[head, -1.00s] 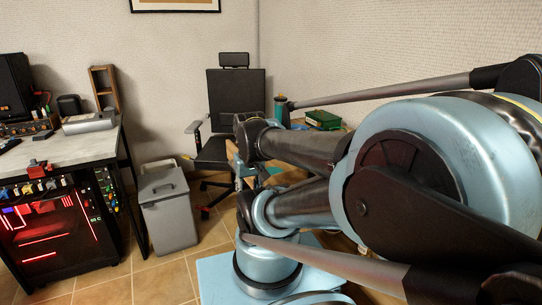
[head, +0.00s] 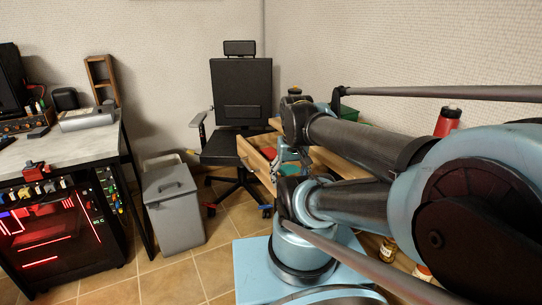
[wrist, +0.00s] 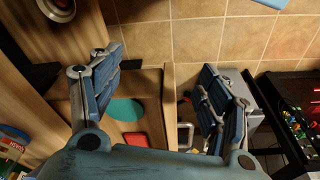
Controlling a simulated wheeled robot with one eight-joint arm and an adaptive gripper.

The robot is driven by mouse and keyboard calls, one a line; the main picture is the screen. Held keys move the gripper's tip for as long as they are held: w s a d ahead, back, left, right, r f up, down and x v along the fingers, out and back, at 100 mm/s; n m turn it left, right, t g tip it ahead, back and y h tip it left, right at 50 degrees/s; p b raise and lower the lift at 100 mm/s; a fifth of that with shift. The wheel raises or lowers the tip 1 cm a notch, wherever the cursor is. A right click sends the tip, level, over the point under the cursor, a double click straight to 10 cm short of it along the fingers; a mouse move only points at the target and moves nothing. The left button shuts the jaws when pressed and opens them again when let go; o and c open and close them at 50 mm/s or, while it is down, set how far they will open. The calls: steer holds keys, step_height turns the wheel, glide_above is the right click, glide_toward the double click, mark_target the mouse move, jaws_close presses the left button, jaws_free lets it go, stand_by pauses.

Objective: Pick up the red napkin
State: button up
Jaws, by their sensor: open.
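A small flat red piece (wrist: 135,138), perhaps the napkin, lies in an open wooden drawer in the wrist view, near the bottom of the picture. A flat teal round thing (wrist: 125,110) lies just beyond it. My gripper (wrist: 160,62) is open and empty, one finger on each side of the view. The red piece shows between the finger bases, close to my gripper's body, which may hide part of it.
A grey bin (head: 173,208) stands left of the drawer. A black office chair (head: 241,95) stands behind it. A computer with red lights (head: 62,238) is under the left table (head: 85,143). A red bottle (head: 447,122) stands at right. Tiled floor is free in front of the bin.

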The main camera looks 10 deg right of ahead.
steer(key=o, duration=0.4)
steer(key=w+r+m, duration=0.1)
steer(key=w+r, duration=0.1)
steer(key=w+r+m, duration=0.1)
steer(key=w, duration=0.1)
steer(key=w+r+m, duration=0.1)
steer(key=w+r, duration=0.1)
steer(key=w, duration=0.1)
steer(key=shift+a+r+g, duration=0.1)
steer(key=shift+r+g, duration=0.2)
steer(key=shift+r, duration=0.05)
steer(key=shift+c, duration=0.2)
steer(key=w+r+m, duration=0.4)
steer(key=w, duration=0.4)
steer(key=m+g, duration=0.2)
steer(key=m, duration=0.5)
glide_above(269, 152)
step_height(269, 152, down, 12)
steer(key=shift+r, duration=0.1)
steer(key=shift+s+f, duration=0.1)
steer(key=shift+f, duration=2.75)
steer(key=shift+c, duration=0.2)
steer(key=c, duration=0.7)
